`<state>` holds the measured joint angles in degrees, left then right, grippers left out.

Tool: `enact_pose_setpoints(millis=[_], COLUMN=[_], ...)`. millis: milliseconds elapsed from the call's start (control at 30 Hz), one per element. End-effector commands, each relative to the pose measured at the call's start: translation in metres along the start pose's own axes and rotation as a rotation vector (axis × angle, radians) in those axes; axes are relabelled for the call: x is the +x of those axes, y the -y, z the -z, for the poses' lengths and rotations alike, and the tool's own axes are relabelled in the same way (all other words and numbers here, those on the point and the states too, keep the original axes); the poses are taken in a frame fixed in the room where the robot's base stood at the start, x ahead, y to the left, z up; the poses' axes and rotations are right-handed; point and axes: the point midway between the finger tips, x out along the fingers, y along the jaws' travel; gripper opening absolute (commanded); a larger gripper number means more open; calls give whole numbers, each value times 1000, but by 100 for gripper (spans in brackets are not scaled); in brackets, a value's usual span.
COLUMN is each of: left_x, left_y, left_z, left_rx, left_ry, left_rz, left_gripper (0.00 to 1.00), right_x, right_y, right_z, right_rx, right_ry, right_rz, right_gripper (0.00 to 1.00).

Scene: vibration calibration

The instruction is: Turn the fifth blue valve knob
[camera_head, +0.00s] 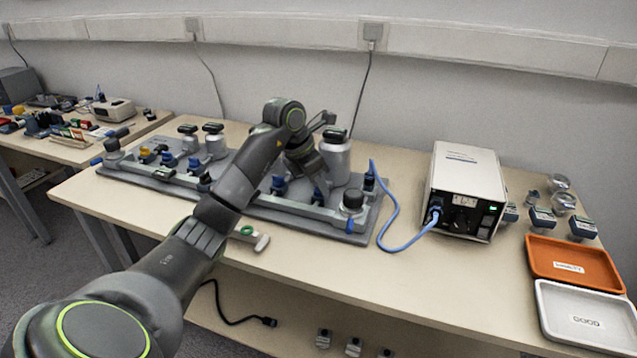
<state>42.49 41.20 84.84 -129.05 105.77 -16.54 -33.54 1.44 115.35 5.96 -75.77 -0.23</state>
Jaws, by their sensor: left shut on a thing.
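A grey manifold board (275,212) lies on the table with a row of small blue valve knobs along its pipe. On the left part are a blue knob (168,158) and another blue knob (193,163). Right of my forearm is a blue knob (279,184), and one more blue knob (369,180) is near the right end. My left gripper (319,186) points down, shut on a blue valve knob (320,196) between those two; the fingers partly hide it. My right gripper is out of view.
A white instrument box (466,185) with a blue cable (393,235) is to the right. An orange tray (540,258) and a white tray (552,325) are at far right. The table front is mostly clear.

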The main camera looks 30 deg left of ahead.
Motion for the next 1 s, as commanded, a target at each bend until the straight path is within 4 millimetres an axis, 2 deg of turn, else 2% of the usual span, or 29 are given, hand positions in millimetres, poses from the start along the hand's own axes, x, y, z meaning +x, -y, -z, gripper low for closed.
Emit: enact_pose_setpoints(millis=[600, 1000], left_x=[1, 1], left_y=[-4, -5], left_z=[-1, -2], left_rx=[524, 739], left_ry=[-1, -2], left_rz=[219, 306], left_gripper=[5, 5], right_x=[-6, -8], right_y=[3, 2], right_z=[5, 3], right_rx=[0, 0], right_ry=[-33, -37], right_rz=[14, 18], right_gripper=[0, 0])
